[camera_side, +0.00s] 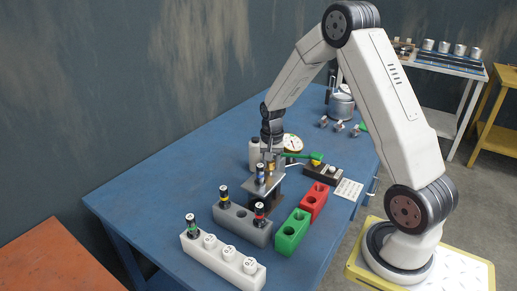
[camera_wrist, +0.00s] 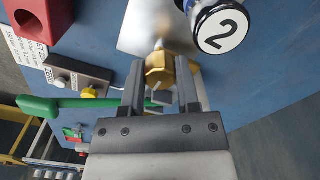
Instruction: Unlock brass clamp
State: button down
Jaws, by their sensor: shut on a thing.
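The brass clamp (camera_wrist: 158,70) is a gold-coloured nut-like piece on a pale metal stem, in the middle of the wrist view. My gripper (camera_wrist: 162,85) is shut on it, with one dark finger on each side. In the side view my gripper (camera_side: 270,154) points down at the clamp, which is small and partly hidden there. Right beside it stands an injector with a blue band (camera_side: 260,172), upright on the metal stand (camera_side: 264,190). Its white cap marked "2" (camera_wrist: 220,27) shows at the top of the wrist view.
A green lever handle (camera_side: 306,156) reaches out right of the stand. Green (camera_side: 292,232) and red (camera_side: 314,202) blocks stand at right. The left blue table is clear.

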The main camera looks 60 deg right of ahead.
jog(key=shift+c, duration=1.6)
grip_release()
jog(key=shift+r, duration=0.1)
jog(key=shift+r, duration=3.8)
